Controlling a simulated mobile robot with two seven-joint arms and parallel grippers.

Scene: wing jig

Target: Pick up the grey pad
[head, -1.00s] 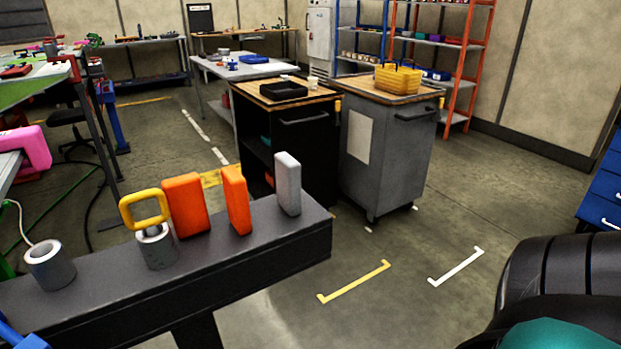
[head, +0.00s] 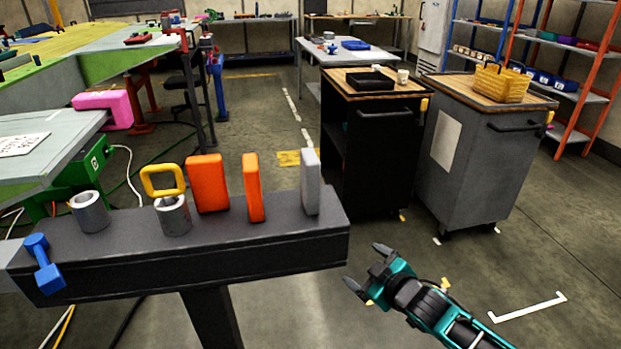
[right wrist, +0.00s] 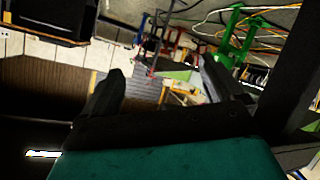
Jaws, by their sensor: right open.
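The grey pad (head: 310,182) is a light grey upright block near the right end of a dark beam (head: 200,260). My right gripper (head: 366,268) is below and to the right of the pad, past the beam's end, apart from both. It is open with nothing between its fingers. In the right wrist view the two dark fingers (right wrist: 160,90) stand wide apart, and I cannot make out the pad there. My left gripper is not in view.
A black cart (head: 372,150) and grey cart (head: 470,170) stand behind. Floor at right is clear.

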